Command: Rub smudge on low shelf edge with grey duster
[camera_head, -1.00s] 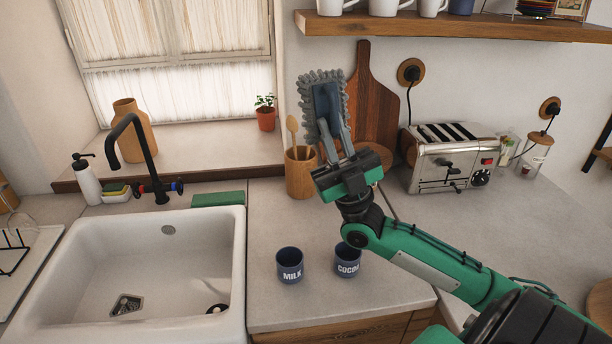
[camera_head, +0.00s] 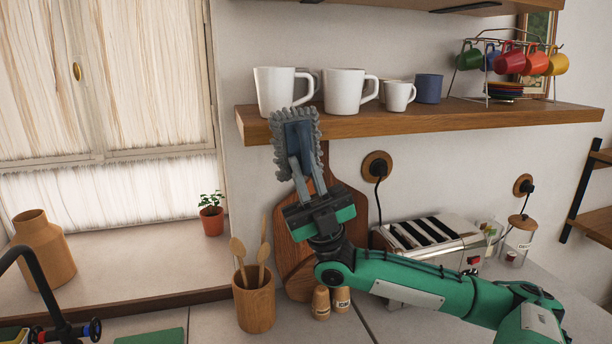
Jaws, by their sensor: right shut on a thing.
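My right gripper (camera_head: 305,190) is shut on the grey duster (camera_head: 292,128) and holds it upright, its fluffy grey head facing up. The duster's head overlaps the left part of the low wooden shelf's front edge (camera_head: 420,124) in the picture. I cannot tell whether it touches the edge. I see no smudge on the visible part of the edge; the part behind the duster is hidden. My left gripper is not in view.
White mugs (camera_head: 345,92) and a blue mug (camera_head: 428,88) stand on the low shelf, with a rack of coloured cups (camera_head: 510,60) at its right. Below are a toaster (camera_head: 425,236), a cutting board (camera_head: 300,262) and a spoon pot (camera_head: 254,302). A second shelf (camera_head: 420,6) hangs above.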

